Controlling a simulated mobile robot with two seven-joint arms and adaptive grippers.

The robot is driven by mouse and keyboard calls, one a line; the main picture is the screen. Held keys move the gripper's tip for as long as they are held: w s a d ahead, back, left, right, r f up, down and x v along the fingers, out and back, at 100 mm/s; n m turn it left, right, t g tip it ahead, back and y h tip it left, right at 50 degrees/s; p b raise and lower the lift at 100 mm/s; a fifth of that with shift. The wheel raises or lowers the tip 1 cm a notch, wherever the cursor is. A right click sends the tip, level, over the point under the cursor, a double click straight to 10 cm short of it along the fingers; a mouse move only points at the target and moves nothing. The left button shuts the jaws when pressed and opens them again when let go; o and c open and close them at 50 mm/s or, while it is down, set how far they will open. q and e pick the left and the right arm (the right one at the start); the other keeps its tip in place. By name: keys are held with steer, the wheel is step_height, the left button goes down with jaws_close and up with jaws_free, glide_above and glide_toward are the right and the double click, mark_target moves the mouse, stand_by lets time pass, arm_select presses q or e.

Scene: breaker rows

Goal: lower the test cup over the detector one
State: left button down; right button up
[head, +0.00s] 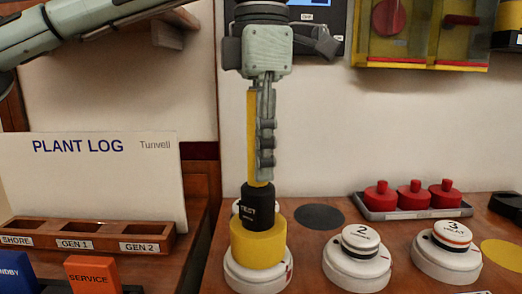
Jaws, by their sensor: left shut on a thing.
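My left gripper (266,150) points straight down and is shut on the test cup. The cup has a yellow upright strip at the gripper, a black section marked TEST and a wide yellow lower part (258,243). It stands upright directly over detector one (256,280), a round white unit at the front of the wooden bench. The cup hides the detector's middle and only its white rim shows. I cannot tell whether the cup rests on it or hovers just above. My right gripper is not in view.
Detectors two (357,265) and three (447,258) stand to the right. A black disc (319,217) lies behind, with a tray of red knobbed pieces (412,198) at the back. A yellow disc (502,254) lies at far right. A Plant Log board (90,180) and labelled wooden slots (90,236) are at left.

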arm_select(q)
steer(key=shift+f, duration=0.1)
steer(key=c, duration=1.2)
jaws_free()
step_height(320, 180, up, 12)
steer(key=shift+r, duration=0.1)
